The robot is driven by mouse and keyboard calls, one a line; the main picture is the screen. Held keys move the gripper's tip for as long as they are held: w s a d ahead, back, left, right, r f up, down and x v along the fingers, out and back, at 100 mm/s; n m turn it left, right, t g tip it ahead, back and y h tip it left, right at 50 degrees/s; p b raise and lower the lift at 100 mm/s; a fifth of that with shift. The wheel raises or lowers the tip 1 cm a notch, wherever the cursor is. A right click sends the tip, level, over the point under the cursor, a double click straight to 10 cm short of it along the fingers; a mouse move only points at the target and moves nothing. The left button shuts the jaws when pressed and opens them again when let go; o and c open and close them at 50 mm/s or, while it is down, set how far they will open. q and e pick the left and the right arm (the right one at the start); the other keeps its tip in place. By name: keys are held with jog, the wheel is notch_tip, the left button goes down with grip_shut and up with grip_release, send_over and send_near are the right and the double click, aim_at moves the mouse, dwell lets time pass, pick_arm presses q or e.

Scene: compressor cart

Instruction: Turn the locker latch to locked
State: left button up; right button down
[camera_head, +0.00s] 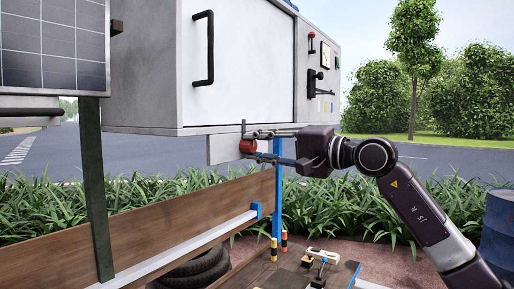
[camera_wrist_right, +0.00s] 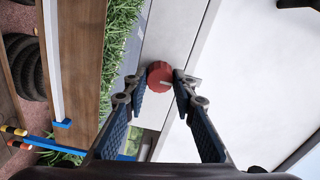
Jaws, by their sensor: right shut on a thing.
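The locker is a grey box with a white door (camera_head: 245,75) and a black bar handle (camera_head: 210,48). The latch is a small red round knob (camera_head: 247,146) on the grey strip below the door. In the right wrist view the red knob (camera_wrist_right: 160,76) shows a pale mark on its face. My right gripper (camera_head: 250,144) reaches in from the right, with one fingertip above the knob and one below it. In the right wrist view its fingertips (camera_wrist_right: 160,80) sit on either side of the knob, shut on it. My left gripper is not in view.
A side panel with a red-topped lever (camera_head: 311,42) and a black handle (camera_head: 318,92) is to the right of the door. A solar panel (camera_head: 52,42) is at left. A wooden board (camera_head: 160,222), a blue post (camera_head: 277,195) and tyres (camera_head: 195,270) are below.

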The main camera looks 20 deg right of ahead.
jog(key=c, duration=1.6)
grip_release()
jog(key=v, duration=1.2)
